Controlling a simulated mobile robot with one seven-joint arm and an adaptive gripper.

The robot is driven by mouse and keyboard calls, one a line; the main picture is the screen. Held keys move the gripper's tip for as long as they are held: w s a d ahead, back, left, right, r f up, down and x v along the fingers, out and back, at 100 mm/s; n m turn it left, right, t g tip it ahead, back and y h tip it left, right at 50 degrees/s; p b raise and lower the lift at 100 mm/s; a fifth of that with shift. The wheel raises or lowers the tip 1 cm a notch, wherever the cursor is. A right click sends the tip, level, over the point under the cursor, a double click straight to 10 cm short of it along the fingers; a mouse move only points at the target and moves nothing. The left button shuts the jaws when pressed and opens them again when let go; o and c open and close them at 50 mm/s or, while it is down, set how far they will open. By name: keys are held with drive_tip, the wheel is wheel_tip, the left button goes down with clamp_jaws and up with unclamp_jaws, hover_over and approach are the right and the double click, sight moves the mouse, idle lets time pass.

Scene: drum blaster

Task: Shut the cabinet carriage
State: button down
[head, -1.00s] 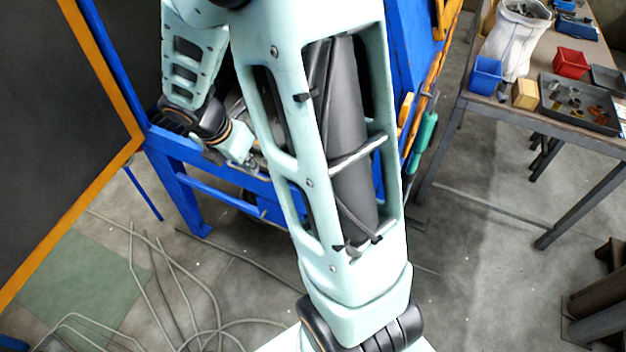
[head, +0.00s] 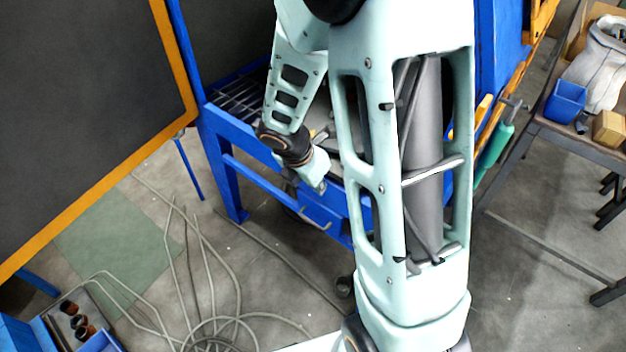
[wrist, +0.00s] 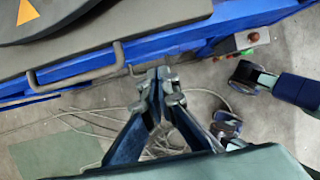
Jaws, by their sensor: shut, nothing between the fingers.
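The blue cabinet (head: 263,178) stands behind my arm in the head view, with a dark grating at its open front. In the wrist view, a blue-edged grey platform (wrist: 150,45), apparently the carriage, crosses the top. It bears a dark round plate (wrist: 50,22) and has bar handles (wrist: 75,72) along its blue front edge. My gripper (wrist: 163,82) is shut and empty, just below that edge in the picture. I cannot tell whether it touches the edge. In the head view, my arm hides much of the cabinet front, and the fingertips are hard to make out.
A large dark panel with an orange edge (head: 176,60) fills the left. Loose cables (head: 205,270) lie on the floor below. A workbench (head: 570,140) with a blue bin (head: 566,100) stands right.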

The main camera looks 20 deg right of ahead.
sight(341, 166)
drive_tip(key=shift+w+d+r+p, duration=0.1)
drive_tip(key=shift+w+d+p, duration=0.15)
drive_tip(key=shift+w+d, duration=0.5)
drive_tip(key=shift+w+d+p, duration=0.2)
drive_tip(key=shift+w+d, duration=0.2)
drive_tip(key=shift+d, duration=0.55)
drive_tip(key=shift+w+d+r+p, duration=0.1)
drive_tip(key=shift+w+d+p, duration=0.4)
drive_tip(key=shift+d, duration=0.25)
drive_tip(key=shift+w+d+f+p, duration=0.1)
drive_tip(key=shift+w+d+p, duration=0.4)
drive_tip(key=shift+d, duration=0.3)
drive_tip(key=shift+w+d+r+p, duration=0.1)
drive_tip(key=shift+w+d+p, duration=0.35)
drive_tip(key=shift+d, duration=0.3)
drive_tip(key=shift+w, duration=0.1)
